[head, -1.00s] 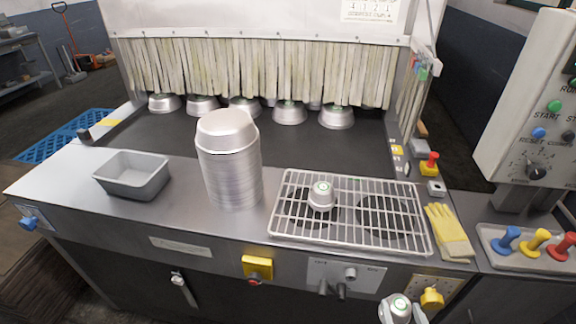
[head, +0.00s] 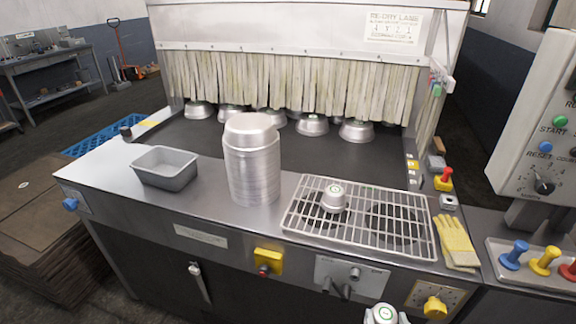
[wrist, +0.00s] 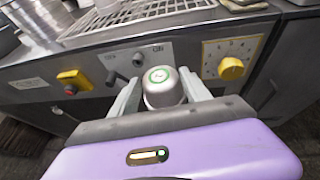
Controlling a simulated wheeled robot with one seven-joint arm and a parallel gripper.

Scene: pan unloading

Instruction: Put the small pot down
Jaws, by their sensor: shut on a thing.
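A small silver pot with a green ring mark (wrist: 160,88) is between the fingers of my gripper (wrist: 162,96), which is shut on it. The held pot also shows at the bottom edge of the head view (head: 382,314), in front of the counter's front panel and below its top. Most of my gripper is out of the head view. A similar small pot (head: 334,199) sits on the wire rack (head: 298,222) on the counter.
Left of the rack stand a tall stack of metal pans (head: 252,165) and a grey loaf tin (head: 165,167). Yellow gloves (head: 455,241) lie right of the rack. Several pots (head: 312,125) sit by the strip curtain. Knobs (head: 435,307) jut from the front panel. Much of the rack is bare.

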